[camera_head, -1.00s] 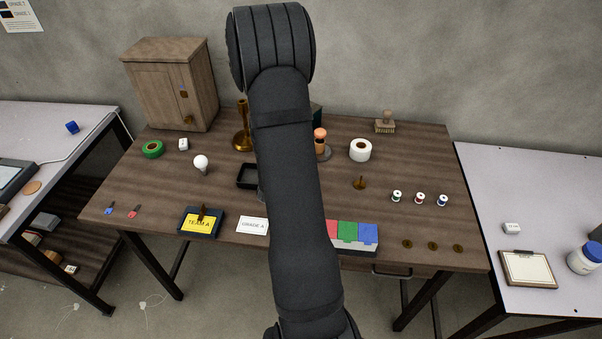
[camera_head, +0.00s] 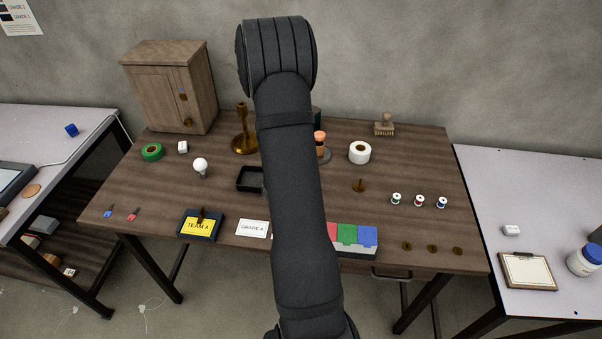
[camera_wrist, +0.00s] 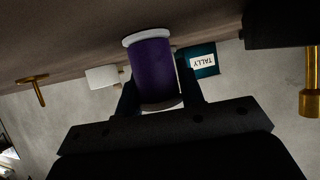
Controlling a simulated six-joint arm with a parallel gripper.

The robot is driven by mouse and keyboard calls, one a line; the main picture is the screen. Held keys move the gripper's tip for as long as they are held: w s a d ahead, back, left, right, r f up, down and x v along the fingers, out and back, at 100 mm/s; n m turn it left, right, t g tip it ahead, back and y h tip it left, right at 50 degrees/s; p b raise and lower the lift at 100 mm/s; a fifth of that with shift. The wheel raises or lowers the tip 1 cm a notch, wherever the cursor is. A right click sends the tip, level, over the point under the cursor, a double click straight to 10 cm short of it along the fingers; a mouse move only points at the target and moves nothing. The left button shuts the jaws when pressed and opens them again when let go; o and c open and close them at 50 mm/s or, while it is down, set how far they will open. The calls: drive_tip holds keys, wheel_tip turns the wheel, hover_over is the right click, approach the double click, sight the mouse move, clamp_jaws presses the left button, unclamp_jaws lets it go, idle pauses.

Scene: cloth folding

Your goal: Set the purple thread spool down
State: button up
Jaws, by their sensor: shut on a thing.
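The purple thread spool (camera_wrist: 152,72) is in the wrist view, with a pale flange at its end nearest the tabletop. My gripper (camera_wrist: 158,94) is shut on it, one dark finger on each side. The wrist view is upside down, with the wooden table (camera_wrist: 75,38) along the top. The spool's flanged end is close to the tabletop; I cannot tell whether it touches. In the head view my arm hides the gripper and the spool. The wooden table (camera_head: 330,198) spreads out on both sides of the arm.
A black tray (camera_head: 239,187) is left of my arm, with a brass candlestick (camera_head: 242,135) behind it. Right are a white tape roll (camera_head: 354,158), a brass spindle (camera_head: 359,186) and small spools (camera_head: 419,201). A teal TALLY box (camera_wrist: 184,62) shows in the wrist view.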

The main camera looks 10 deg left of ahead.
drive_tip(key=shift+r, duration=0.1)
drive_tip(key=shift+r, duration=0.8)
wheel_tip(320, 180, up, 2)
drive_tip(key=shift+r, duration=0.25)
drive_tip(key=s+d+r, duration=0.4)
drive_tip(key=d+r, duration=0.2)
drive_tip(key=d, duration=0.5)
drive_tip(key=shift+s+r, duration=0.2)
drive_tip(key=shift+r, duration=0.15)
